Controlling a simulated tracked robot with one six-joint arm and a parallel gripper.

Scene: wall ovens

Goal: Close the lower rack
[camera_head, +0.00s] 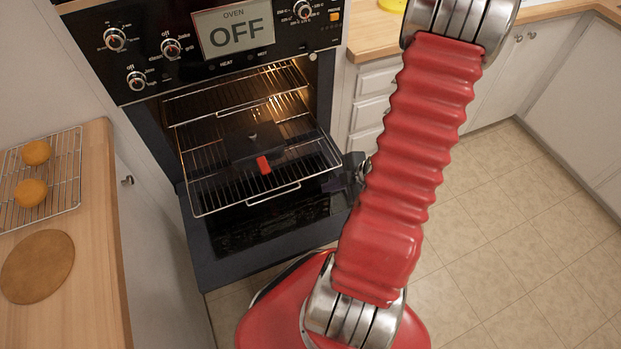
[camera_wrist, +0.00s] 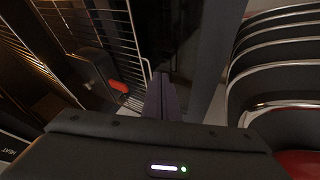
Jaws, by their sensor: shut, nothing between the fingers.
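The lower rack (camera_head: 225,190) is a wire rack pulled well out of the oven (camera_head: 320,75), above the open oven door (camera_head: 235,262). A dark item with a red part (camera_head: 263,165) rests on it; its exact kind is unclear. The upper rack (camera_head: 195,112) is inside the oven. My gripper (camera_head: 335,183) is beside the right edge of the lower rack, near its front. In the wrist view my fingers (camera_wrist: 163,95) are together and empty, with the rack wires (camera_wrist: 132,45) to their left. I cannot tell whether they touch the rack.
A wooden counter (camera_head: 95,250) at left holds a cooling rack with two round orange-brown buns (camera_head: 30,192) and a round brown board (camera_head: 37,267). White drawers (camera_head: 375,85) stand right of the oven. The tiled floor (camera_head: 500,230) at right is clear.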

